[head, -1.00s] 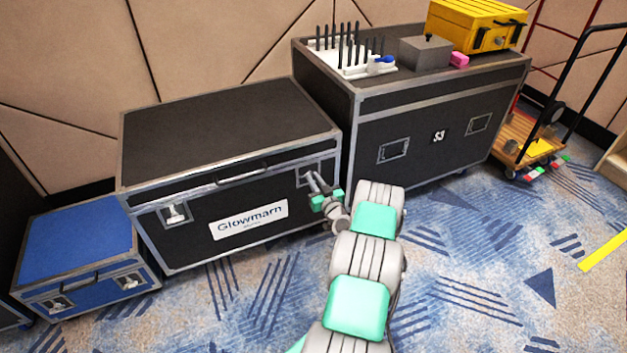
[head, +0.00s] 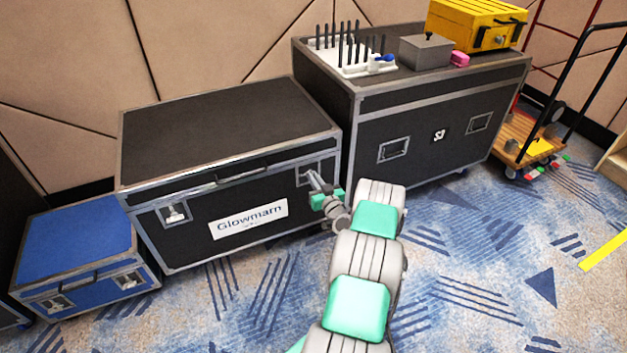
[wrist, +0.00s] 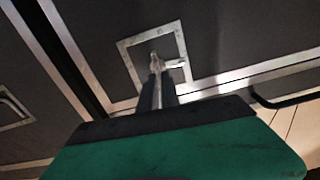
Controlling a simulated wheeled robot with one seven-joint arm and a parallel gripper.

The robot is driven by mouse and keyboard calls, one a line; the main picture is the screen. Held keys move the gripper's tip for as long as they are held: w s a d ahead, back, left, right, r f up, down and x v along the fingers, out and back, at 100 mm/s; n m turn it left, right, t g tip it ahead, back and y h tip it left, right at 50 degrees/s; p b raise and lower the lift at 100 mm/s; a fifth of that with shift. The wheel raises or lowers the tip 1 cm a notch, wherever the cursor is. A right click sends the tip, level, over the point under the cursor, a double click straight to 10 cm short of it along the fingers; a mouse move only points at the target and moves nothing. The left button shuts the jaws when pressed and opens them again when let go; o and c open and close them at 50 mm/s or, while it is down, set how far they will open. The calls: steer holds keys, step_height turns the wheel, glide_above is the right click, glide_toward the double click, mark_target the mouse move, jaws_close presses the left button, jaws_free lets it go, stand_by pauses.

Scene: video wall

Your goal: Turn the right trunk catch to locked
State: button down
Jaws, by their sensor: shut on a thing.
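The black trunk (head: 165,240) with the Glowmarn label (head: 248,219) has a left catch (head: 174,213) and a right catch (head: 304,172) in metal recessed plates on its front. My gripper (head: 314,180) is at the right catch and partly covers it. In the wrist view, my gripper's fingers (wrist: 158,92) are shut on the small metal lever of the right catch (wrist: 157,63), inside its square plate (wrist: 124,50). A light tab sticks out to the side of the lever there.
A blue case (head: 75,235) stands to the left. A taller black case (head: 440,115) stands to the right, with a pen rack (head: 352,68), grey box (head: 426,50) and yellow case (head: 470,22) on top. A hand cart (head: 535,145) is further right. The carpet in front is open.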

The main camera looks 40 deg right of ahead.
steer(key=shift+s+d+f+m+b, duration=0.1)
steer(key=shift+d+f+m+b, duration=0.15)
steer(key=shift+m+b, duration=1.8)
steer(key=shift+d+f+m+b, duration=0.2)
steer(key=shift+m+b, duration=0.25)
steer(key=shift+m, duration=3.15)
steer(key=shift+s+d+f+m+b, duration=0.2)
steer(key=shift+m+b, duration=1.05)
steer(key=shift+m, duration=1.6)
steer(key=shift+w, duration=0.15)
steer(key=c, duration=1.6)
jaws_free()
steer(key=p+v, duration=0.2)
steer(key=v, duration=0.5)
steer(key=shift+s+a, duration=0.15)
steer(key=shift+s, duration=0.25)
